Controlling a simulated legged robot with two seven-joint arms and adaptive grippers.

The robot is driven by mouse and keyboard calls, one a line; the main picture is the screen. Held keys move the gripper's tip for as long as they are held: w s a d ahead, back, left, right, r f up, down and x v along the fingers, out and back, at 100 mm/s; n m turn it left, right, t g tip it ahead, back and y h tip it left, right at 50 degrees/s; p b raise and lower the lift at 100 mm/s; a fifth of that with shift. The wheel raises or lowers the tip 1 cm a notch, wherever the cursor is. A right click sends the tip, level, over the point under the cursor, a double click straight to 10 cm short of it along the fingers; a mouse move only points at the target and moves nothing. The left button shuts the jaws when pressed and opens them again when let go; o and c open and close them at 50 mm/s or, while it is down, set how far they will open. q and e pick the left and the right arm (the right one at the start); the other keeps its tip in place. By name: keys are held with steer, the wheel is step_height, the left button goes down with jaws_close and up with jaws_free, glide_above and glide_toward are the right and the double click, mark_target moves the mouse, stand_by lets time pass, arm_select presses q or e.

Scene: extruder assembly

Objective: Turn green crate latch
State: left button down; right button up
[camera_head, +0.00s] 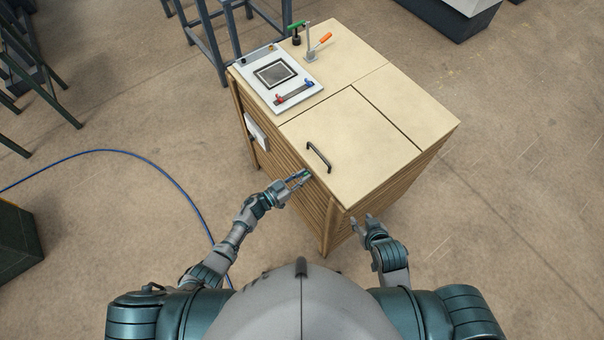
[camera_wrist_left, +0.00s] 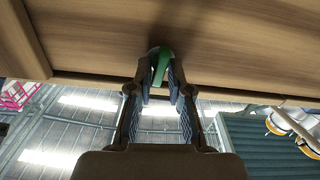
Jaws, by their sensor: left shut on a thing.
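The wooden crate (camera_head: 350,135) stands in front of me, with a pale lid and a black handle (camera_head: 319,157) on top. The green latch (camera_wrist_left: 161,66) shows in the left wrist view against the crate's wood. My left gripper (camera_head: 303,177) is at the crate's near left side, just below the top edge. In the left wrist view its fingers (camera_wrist_left: 160,80) are shut on the green latch, one on each side, and partly hide it. My right gripper (camera_head: 363,221) is beside the crate's near corner, apart from it, with its fingers spread and nothing between them.
A white plate with a dark square screen (camera_head: 274,74) lies on the crate's far left top. Behind it stand a clamp with an orange handle (camera_head: 322,41) and a green-handled one (camera_head: 296,28). A blue hose (camera_head: 150,158) lies on the floor at left. The floor at right is clear.

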arm_select(q)
steer(key=c, duration=1.2)
jaws_free()
steer(key=shift+f, duration=0.15)
steer(key=p+v, duration=0.2)
steer(key=v, duration=0.4)
steer(key=shift+a, duration=0.1)
steer(key=v, duration=1.2)
